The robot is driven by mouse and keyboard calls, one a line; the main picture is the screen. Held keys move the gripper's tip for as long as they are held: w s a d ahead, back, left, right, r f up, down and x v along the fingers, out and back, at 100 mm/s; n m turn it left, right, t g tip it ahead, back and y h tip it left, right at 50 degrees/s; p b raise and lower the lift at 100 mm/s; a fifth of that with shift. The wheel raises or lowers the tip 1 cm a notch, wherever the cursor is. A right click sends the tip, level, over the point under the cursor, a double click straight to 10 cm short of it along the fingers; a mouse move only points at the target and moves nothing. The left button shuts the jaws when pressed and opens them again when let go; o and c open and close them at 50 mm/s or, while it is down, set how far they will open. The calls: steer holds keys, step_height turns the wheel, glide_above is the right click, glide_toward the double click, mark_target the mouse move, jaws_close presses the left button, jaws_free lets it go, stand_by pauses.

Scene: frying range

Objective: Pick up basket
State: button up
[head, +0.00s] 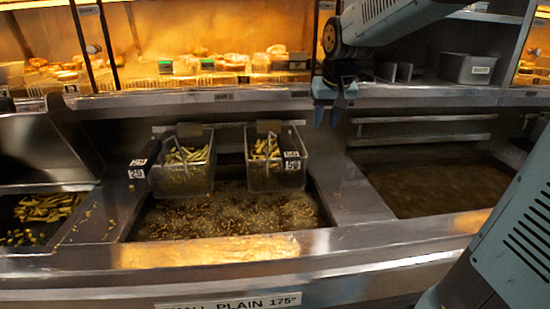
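Two wire fry baskets holding fries hang side by side at the back of the left oil vat. The left basket (183,182) has a dark handle (147,158) with a number tag at its left. The right basket (276,178) has a dark handle (290,161) with number tags at its right. My gripper (328,118) points down, up and to the right of the right basket, apart from it. Its two fingers are spread with nothing between them.
The left vat (335,205) holds bubbling oil with floating bits. A second vat (425,187) at right has no basket in it. A bin of fries (45,208) is at far left. A steel ledge (215,98) and lit food shelf stand behind; a steel container (467,68) sits back right.

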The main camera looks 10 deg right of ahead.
glide_toward(301, 149)
step_height(301, 149, up, 3)
steer(key=shift+f, duration=0.2)
steer(key=x, duration=1.3)
steer(key=shift+s+d+f, duration=0.1)
steer(key=shift+d+f, duration=0.05)
steer(key=shift+f, duration=0.1)
steer(key=shift+c, duration=0.2)
jaws_close()
steer(key=shift+r, duration=0.1)
stand_by(0.4)
